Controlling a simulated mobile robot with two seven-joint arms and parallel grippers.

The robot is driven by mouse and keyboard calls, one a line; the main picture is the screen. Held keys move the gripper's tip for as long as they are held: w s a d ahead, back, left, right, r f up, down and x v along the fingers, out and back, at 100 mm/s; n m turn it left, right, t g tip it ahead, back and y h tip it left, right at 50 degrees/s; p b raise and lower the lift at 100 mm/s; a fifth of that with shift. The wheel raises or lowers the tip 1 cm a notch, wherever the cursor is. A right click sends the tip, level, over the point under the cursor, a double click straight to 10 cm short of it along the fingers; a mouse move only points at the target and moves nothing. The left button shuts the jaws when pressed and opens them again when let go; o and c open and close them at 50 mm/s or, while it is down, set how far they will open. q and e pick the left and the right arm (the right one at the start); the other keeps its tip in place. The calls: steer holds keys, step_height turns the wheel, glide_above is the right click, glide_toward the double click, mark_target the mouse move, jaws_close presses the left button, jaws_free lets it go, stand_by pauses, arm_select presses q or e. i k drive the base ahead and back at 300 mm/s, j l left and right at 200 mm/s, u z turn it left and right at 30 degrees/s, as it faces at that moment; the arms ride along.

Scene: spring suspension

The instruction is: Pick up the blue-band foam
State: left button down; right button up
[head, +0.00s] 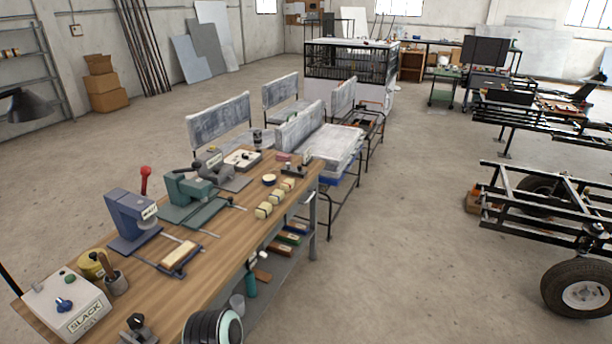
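Several small cream foam blocks with dark bands lie in a row near the right edge of the wooden workbench (228,249): a near one (264,210), a middle one (276,197) and a far one (288,185). Another cream block (180,258) lies in a small blue-edged frame in front of the blue press (132,215). The bands are too small for me to tell which one is blue. Neither of my grippers shows in the head view.
A green press (188,190), a grey press (216,168) and a control box marked "SLACK" (66,308) stand on the bench. Grey benches (218,122) stand beyond it. A wheeled frame (545,205) is at the right. The floor (400,230) between is clear.

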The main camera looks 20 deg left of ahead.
mark_target(277, 196)
steer(key=i+l+u, duration=0.1)
steer(key=i+u, duration=0.2)
steer(key=i+l+u, duration=0.2)
steer(key=i+u, duration=0.15)
steer(key=i, duration=0.15)
steer(key=i+l+u, duration=0.5)
steer(key=u, duration=0.2)
steer(key=i+l+u, duration=0.5)
steer(key=u, duration=0.35)
steer(key=i+l+u, duration=0.1)
steer(key=l+u, duration=0.7)
steer(key=i+l, duration=0.05)
steer(key=l, duration=0.05)
